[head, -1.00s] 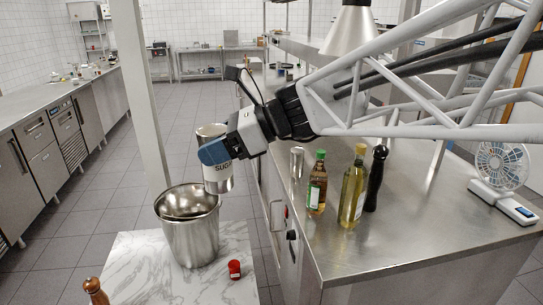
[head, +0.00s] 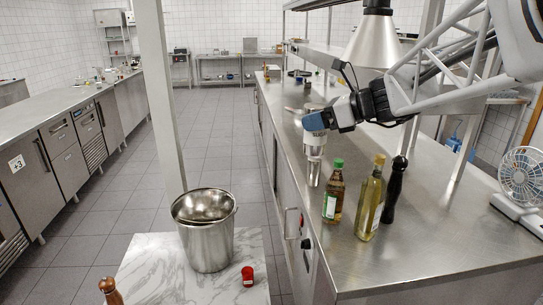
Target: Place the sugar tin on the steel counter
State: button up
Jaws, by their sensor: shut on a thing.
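The sugar tin (head: 314,148) is a pale cylinder with a "SUGAR" label. My gripper (head: 316,123) with blue fingertips is shut on its side and holds it upright. The tin is in view over the left part of the steel counter (head: 420,247), in front of or above a small steel cylinder (head: 313,175). I cannot tell how far the tin's base is above the counter. The gripper covers part of the tin.
A green-capped bottle (head: 333,195), a yellow-capped oil bottle (head: 370,203) and a black mill (head: 394,190) stand close to the tin's right. A fan (head: 521,180) stands farther right. The counter's front is clear. A steel bucket (head: 207,242) and red jar (head: 248,276) stand on a marble table (head: 152,270).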

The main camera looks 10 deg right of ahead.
jog(key=w+d+f+m+t+h, duration=0.1)
jog(key=w+d+m+t+h, duration=0.2)
jog(key=d, duration=1.7)
jog(key=w+d+f+m+t+h, duration=0.1)
jog(key=d+m+t+h, duration=0.25)
jog(key=d, duration=1.65)
notch_tip(320, 180, down, 26)
jog(key=shift+w+a+r+m+g, duration=0.15)
jog(key=shift+w+m+g, duration=0.05)
jog(key=shift+m+g, duration=0.2)
jog(key=shift+w+y, duration=0.1)
jog(key=shift+y, duration=0.15)
jog(key=w+d+f, duration=0.1)
jog(key=w+d, duration=0.7)
jog(key=w, duration=0.5)
jog(key=shift+w+d+f, duration=0.2)
jog(key=shift+w+f, duration=0.05)
jog(key=shift+f, duration=1.7)
